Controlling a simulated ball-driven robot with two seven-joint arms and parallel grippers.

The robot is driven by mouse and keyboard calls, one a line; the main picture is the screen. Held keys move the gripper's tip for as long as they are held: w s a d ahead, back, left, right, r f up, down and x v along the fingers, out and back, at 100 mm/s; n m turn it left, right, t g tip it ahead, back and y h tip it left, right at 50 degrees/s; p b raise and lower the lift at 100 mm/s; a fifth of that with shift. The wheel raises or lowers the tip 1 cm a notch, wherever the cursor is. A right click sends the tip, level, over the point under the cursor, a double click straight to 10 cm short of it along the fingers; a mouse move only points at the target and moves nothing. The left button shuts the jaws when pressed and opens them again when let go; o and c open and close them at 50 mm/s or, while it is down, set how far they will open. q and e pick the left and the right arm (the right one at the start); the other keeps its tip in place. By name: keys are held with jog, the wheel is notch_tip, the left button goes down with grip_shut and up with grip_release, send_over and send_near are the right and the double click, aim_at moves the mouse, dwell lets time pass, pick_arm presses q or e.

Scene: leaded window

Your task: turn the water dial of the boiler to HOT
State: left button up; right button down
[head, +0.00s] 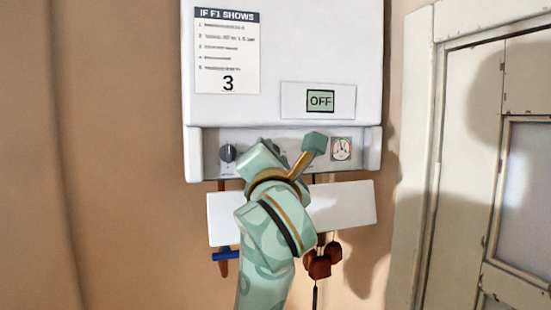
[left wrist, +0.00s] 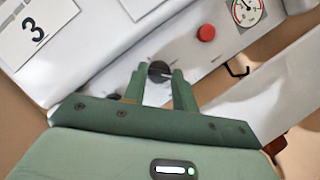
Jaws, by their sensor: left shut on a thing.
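The white boiler (head: 285,55) hangs on the wall in the head view, with a grey control strip along its bottom. A dark dial (head: 227,153) sits at the left of the strip, clear of my arm. In the left wrist view, my left gripper (left wrist: 161,77) is shut on another dark dial (left wrist: 158,68), with one finger on each side. My own arm mostly hides this dial in the head view. The dial labels are too small to read, so I cannot tell its setting. My right gripper is not in view.
The boiler display (head: 321,101) reads OFF. A round gauge (head: 341,149) is at the strip's right, and a red button (left wrist: 206,33) lies between it and the held dial. A paper notice (head: 227,50) shows a 3. Pipes hang below; a door (head: 470,150) stands at right.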

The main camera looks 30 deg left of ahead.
pick_arm(q)
jog(key=m+h, duration=0.1)
jog(key=m, duration=0.1)
jog(key=m+h, duration=0.1)
jog(key=m, duration=0.2)
jog(key=shift+a+r+g, duration=0.1)
jog(key=shift+g, duration=0.2)
jog(key=shift+r+m+g+h, duration=0.1)
jog(key=shift+m+g+h, duration=0.45)
jog(key=shift+m, duration=1.45)
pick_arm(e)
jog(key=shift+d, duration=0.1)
pick_arm(q)
jog(key=o, duration=1)
jog(key=shift+c, duration=0.2)
